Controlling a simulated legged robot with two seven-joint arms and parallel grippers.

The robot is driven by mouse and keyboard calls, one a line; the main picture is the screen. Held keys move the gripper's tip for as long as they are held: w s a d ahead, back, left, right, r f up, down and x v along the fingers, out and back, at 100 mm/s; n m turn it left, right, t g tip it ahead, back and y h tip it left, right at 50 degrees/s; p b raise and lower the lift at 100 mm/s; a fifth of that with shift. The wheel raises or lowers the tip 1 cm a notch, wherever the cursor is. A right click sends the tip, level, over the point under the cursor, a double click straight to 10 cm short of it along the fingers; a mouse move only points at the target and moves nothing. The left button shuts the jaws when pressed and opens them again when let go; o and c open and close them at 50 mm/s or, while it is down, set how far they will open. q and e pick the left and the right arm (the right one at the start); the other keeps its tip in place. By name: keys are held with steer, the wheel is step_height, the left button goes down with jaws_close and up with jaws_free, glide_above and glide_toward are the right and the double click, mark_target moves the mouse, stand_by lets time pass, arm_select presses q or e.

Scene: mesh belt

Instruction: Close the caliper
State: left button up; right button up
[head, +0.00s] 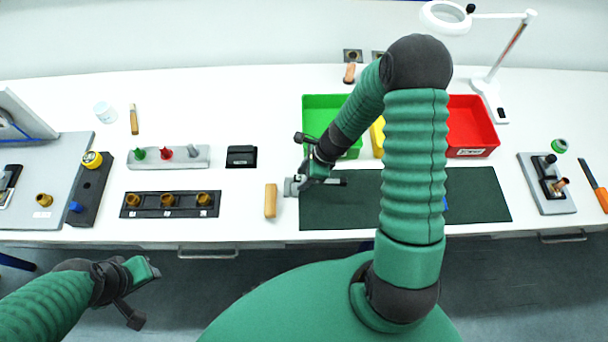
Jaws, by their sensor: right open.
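The caliper (332,182) appears to be the thin dark bar with a grey end, lying across the left edge of the dark green mat (350,210). My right gripper (301,161) is over its left part and hides some of it. The gripper is open, and I cannot tell whether a finger touches the caliper. How far apart the caliper's jaws are is too small to tell. My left gripper (145,294) is open and empty, in front of the table's front edge at lower left.
A wooden-coloured block (270,201) lies just left of the mat. Green (318,104) and red (471,126) bins stand behind the mat, with a yellow bin partly hidden by my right arm. A black rack (170,212) with several brown parts is at left. A magnifier lamp (493,85) stands at back right.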

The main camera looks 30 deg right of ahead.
steer(key=shift+w+f, duration=0.1)
steer(key=shift+d, duration=0.4)
steer(key=shift+c, duration=0.2)
steer(key=shift+d+f, duration=0.1)
steer(key=shift+d, duration=0.3)
steer(key=c, duration=0.5)
steer(key=shift+c, duration=1.1)
steer(key=shift+a, duration=0.1)
steer(key=shift+c, duration=1.1)
steer(key=shift+a, duration=0.45)
jaws_close()
steer(key=shift+d, duration=0.4)
arm_select(q)
steer(key=shift+d+r, duration=0.1)
steer(key=shift+d, duration=0.6)
steer(key=shift+a, duration=0.3)
arm_select(e)
steer(key=shift+a, duration=0.3)
